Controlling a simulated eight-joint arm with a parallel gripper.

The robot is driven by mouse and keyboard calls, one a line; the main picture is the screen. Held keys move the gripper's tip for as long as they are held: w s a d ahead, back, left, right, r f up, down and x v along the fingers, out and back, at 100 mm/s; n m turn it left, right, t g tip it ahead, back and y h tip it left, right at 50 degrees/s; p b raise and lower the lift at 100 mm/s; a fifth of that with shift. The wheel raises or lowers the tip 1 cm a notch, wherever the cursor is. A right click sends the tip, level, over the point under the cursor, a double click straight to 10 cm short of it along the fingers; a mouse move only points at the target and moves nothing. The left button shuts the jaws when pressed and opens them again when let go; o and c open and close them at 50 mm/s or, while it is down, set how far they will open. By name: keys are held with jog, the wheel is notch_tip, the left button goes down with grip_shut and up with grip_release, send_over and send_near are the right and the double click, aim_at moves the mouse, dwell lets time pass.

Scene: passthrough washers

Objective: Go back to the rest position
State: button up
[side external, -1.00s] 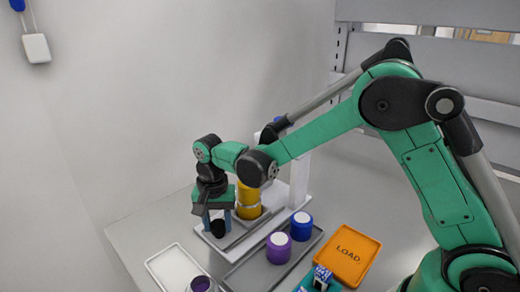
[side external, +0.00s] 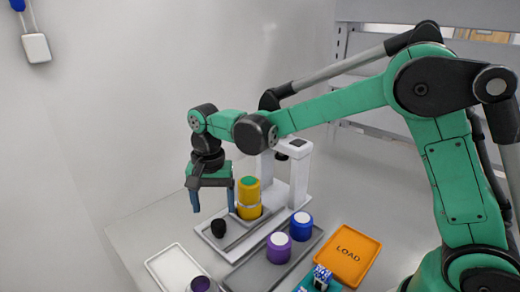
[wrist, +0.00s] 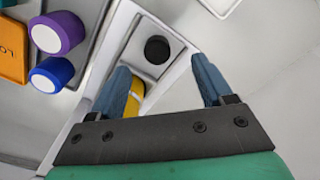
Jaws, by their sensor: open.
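My gripper (side external: 213,196) is open and empty, raised above the white fixture (side external: 283,199) at the back of the table. Its two blue fingers point down in the side view and stand wide apart in the wrist view (wrist: 165,82). A yellow cylinder (side external: 248,200) with a green top stands upright in the fixture, just right of the fingers. A small black knob-like part (side external: 218,228) sits on the fixture's front left, below the gripper. In the wrist view this black part (wrist: 157,50) lies ahead between the fingers, and the yellow cylinder (wrist: 134,97) is partly hidden behind the left finger.
A grey tray (side external: 240,279) holds a purple jar (side external: 279,248) and a blue jar (side external: 301,226), both with white lids. An orange LOAD tray (side external: 347,257) lies to the right. A white tray (side external: 172,264) is at front left, with a dark purple piece (side external: 201,284) beside it. The space above is free.

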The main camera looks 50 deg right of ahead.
jog(key=shift+r, duration=0.15)
jog(key=shift+s+d+r, duration=0.15)
jog(key=shift+r, duration=0.1)
jog(key=s+d+r+n+t, duration=0.4)
jog(key=s+d+n+t, duration=0.2)
jog(key=s+n, duration=0.3)
jog(key=shift+s+d+r+t, duration=0.15)
jog(key=shift+s+d+t, duration=0.35)
jog(key=shift+s, duration=0.75)
jog(key=shift+a, duration=0.1)
